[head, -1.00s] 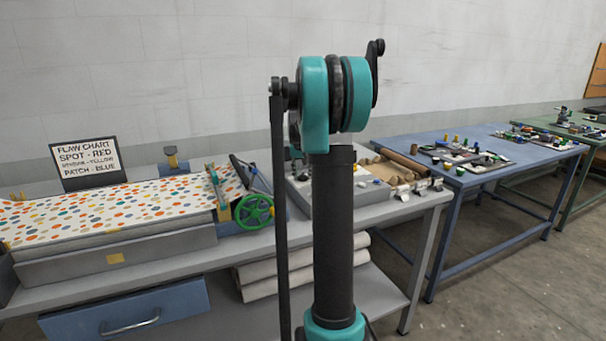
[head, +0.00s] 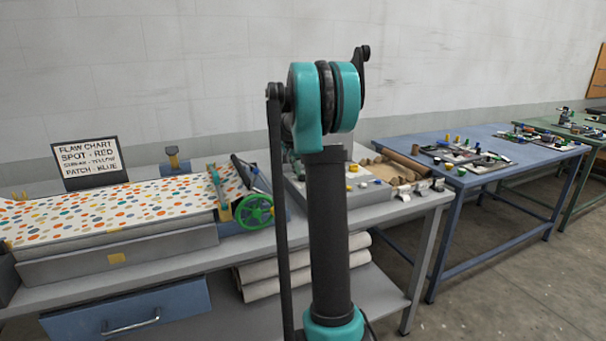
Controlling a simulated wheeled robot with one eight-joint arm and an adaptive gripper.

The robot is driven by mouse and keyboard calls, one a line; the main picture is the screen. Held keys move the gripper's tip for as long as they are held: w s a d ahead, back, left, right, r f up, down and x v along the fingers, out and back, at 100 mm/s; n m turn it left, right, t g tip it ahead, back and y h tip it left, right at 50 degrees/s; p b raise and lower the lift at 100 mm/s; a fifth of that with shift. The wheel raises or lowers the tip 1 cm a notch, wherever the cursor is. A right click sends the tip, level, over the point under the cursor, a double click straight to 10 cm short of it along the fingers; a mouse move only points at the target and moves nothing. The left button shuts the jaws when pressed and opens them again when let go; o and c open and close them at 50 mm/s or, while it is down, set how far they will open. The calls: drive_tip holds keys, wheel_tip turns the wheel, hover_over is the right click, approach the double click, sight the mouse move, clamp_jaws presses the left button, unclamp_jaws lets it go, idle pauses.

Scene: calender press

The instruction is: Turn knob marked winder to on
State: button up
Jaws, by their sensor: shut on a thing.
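A grey panel box (head: 370,196) stands on the grey bench, right of my upright arm. Small yellow, white and blue knobs or buttons (head: 352,168) show on its top. I cannot read any label there, so I cannot tell which knob is marked winder or how it is set. My arm covers the left-middle part of the box. My gripper is hidden behind my arm; only a bit of teal and dark arm shows beside the elbow, above the box's left end.
A roller machine with a spotted sheet (head: 120,210) and a green handwheel (head: 254,211) fills the bench's left. A flaw chart sign (head: 88,162) stands behind it. A blue table (head: 480,185) with small parts stands farther right.

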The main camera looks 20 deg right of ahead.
idle(0.3)
drive_tip(key=o, duration=1.1)
drive_tip(key=shift+o, duration=0.2)
drive_tip(key=shift+r, duration=0.1)
drive_tip(key=v, duration=1.1)
drive_tip(key=shift+s+a+r, duration=0.15)
drive_tip(key=shift+r, duration=0.2)
